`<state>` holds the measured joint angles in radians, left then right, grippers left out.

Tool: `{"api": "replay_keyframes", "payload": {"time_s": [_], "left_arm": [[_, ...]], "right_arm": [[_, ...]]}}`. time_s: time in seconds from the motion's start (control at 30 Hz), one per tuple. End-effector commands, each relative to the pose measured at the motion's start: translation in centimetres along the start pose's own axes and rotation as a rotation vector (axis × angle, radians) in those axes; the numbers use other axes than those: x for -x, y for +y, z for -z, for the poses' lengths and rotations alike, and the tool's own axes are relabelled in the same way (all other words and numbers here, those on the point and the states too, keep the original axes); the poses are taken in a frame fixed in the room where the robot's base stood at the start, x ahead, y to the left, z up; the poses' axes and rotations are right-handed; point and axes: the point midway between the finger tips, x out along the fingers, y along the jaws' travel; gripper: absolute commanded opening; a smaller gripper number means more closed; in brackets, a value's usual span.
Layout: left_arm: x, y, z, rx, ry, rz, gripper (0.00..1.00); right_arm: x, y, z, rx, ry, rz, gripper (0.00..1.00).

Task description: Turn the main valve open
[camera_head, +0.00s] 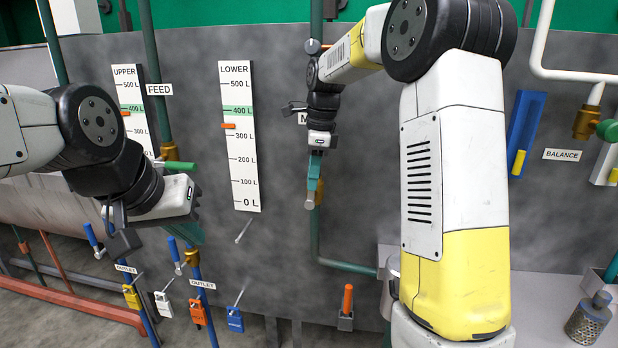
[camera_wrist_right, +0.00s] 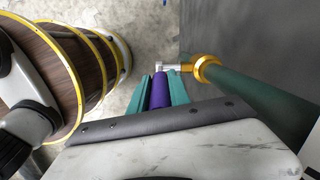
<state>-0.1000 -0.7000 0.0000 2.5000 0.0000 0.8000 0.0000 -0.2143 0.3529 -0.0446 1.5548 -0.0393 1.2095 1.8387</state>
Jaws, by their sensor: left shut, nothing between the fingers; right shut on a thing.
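The main valve has a brass body (camera_wrist_right: 207,68) on a green pipe in the right wrist view. Its purple handle (camera_wrist_right: 159,90) lies between the teal fingers of my right gripper (camera_wrist_right: 164,90), which is shut on it. A pale metal stem joins the brass body near the fingertips. In the head view my right gripper (camera_head: 314,178) points down in front of the pipe and hides most of the valve; a grey end (camera_head: 309,203) shows below the fingers. My left gripper (camera_head: 188,233) is shut and empty, low at the left by the outlet pipes.
A feed valve with a green handle (camera_head: 180,166) is just above my left gripper. An orange-handled lever (camera_head: 347,300) stands low in the middle.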

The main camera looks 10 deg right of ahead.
Motion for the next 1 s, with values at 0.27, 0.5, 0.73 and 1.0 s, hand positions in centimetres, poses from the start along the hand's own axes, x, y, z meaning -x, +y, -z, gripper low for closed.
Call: {"api": "replay_keyframes", "payload": {"time_s": [0.27, 0.5, 0.73, 1.0], "left_arm": [[0.0, 0.0, 0.0, 0.0, 0.0, 0.0, 0.0], [0.0, 0.0, 0.0, 0.0, 0.0, 0.0, 0.0], [0.0, 0.0, 0.0, 0.0, 0.0, 0.0, 0.0], [0.0, 0.0, 0.0, 0.0, 0.0, 0.0, 0.0]], "right_arm": [[0.0, -0.1, -0.1, 0.001, 0.0, 0.003, 0.0], [0.0, -0.1, -0.1, 0.001, 0.0, 0.001, 0.44], [0.0, 0.0, 0.0, 0.001, 0.0, 0.0, 0.44], [0.0, 0.2, 1.1, -0.007, -0.098, 0.02, 0.44]]}}
